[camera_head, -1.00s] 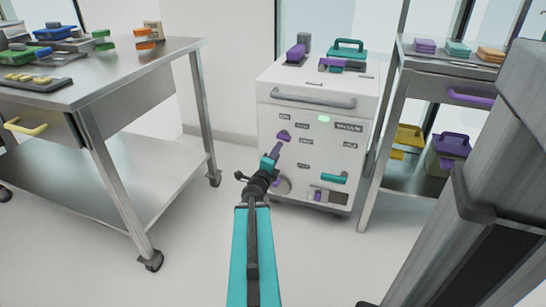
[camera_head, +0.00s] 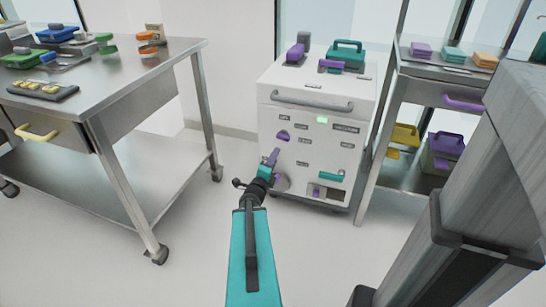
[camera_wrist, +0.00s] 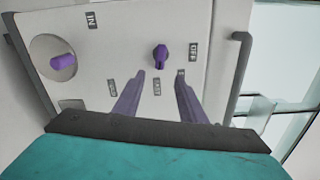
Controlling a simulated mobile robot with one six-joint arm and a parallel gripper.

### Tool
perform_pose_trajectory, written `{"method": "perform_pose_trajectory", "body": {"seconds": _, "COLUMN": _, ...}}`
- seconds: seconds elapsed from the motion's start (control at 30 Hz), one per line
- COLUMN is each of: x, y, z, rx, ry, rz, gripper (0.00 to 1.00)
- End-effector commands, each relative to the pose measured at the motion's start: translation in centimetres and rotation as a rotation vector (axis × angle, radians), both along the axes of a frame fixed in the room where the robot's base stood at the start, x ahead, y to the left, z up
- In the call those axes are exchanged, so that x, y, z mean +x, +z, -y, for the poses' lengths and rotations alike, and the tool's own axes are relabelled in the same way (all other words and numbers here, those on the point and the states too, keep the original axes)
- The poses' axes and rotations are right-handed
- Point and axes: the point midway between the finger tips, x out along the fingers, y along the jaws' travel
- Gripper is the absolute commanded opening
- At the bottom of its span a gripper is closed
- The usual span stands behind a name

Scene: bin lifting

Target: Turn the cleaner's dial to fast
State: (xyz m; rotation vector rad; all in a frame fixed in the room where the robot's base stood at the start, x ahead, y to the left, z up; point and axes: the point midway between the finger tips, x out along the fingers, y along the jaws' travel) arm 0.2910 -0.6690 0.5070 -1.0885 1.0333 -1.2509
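The cleaner (camera_head: 325,120) is a white cabinet with a VACUUM label and a lit green display. Its purple dial (camera_head: 283,136) sits on the upper left of the front; it also shows in the wrist view (camera_wrist: 160,55), among small labels, one reading OFF. Other labels are too small or turned to read surely, so I cannot tell which setting it points to. My gripper (camera_head: 272,156) is before the front panel, just below and left of the dial. In the wrist view its two purple fingers (camera_wrist: 160,74) are apart and empty, the dial beyond their tips, between them and not touched.
A purple knob in a round recess (camera_wrist: 62,62) is left in the wrist view. A grey handle (camera_head: 312,101) crosses the cleaner's front; a teal handle (camera_head: 331,176) is low right. A steel table (camera_head: 120,75) stands left, a shelf cart (camera_head: 385,120) right. Open floor lies between.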

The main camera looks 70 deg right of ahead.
Motion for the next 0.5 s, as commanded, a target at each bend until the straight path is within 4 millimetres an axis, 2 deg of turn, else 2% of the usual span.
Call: {"method": "perform_pose_trajectory", "body": {"seconds": 0.5, "x": -0.01, "y": 0.09, "z": -0.85, "rx": -0.002, "ry": 0.003, "rz": 0.000, "gripper": 0.38}}
